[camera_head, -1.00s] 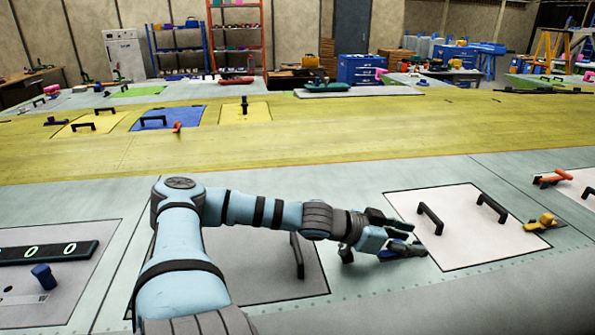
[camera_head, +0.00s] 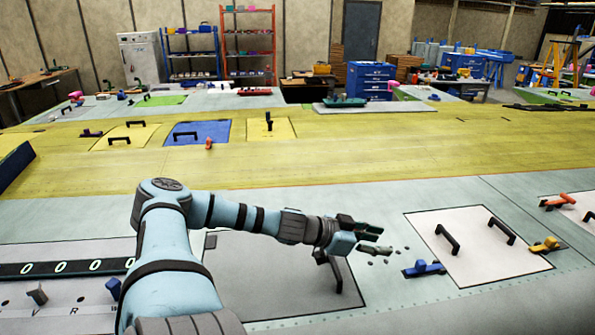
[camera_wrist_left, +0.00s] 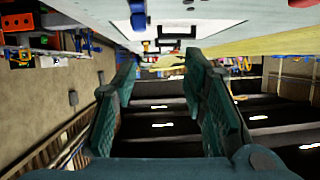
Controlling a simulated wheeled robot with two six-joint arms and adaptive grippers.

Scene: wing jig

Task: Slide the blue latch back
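The blue latch (camera_head: 424,268) sits at the left edge of the white panel (camera_head: 475,262) in the head view. My left gripper (camera_head: 383,240) is just left of and behind the latch in that picture, apart from it. In the left wrist view the two fingers of my left gripper (camera_wrist_left: 163,65) stand wide apart with nothing between them. A blue piece, likely the latch (camera_wrist_left: 138,15), shows at the top of that view, outside the fingers' gap. My right gripper is not in view.
The white panel has two black handles (camera_head: 447,240) and a yellow latch (camera_head: 545,244) at its right edge. A grey panel (camera_head: 262,282) with a black handle lies under my left arm. Several small dark spots dot the surface near the gripper. An orange latch (camera_head: 555,202) is farther right.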

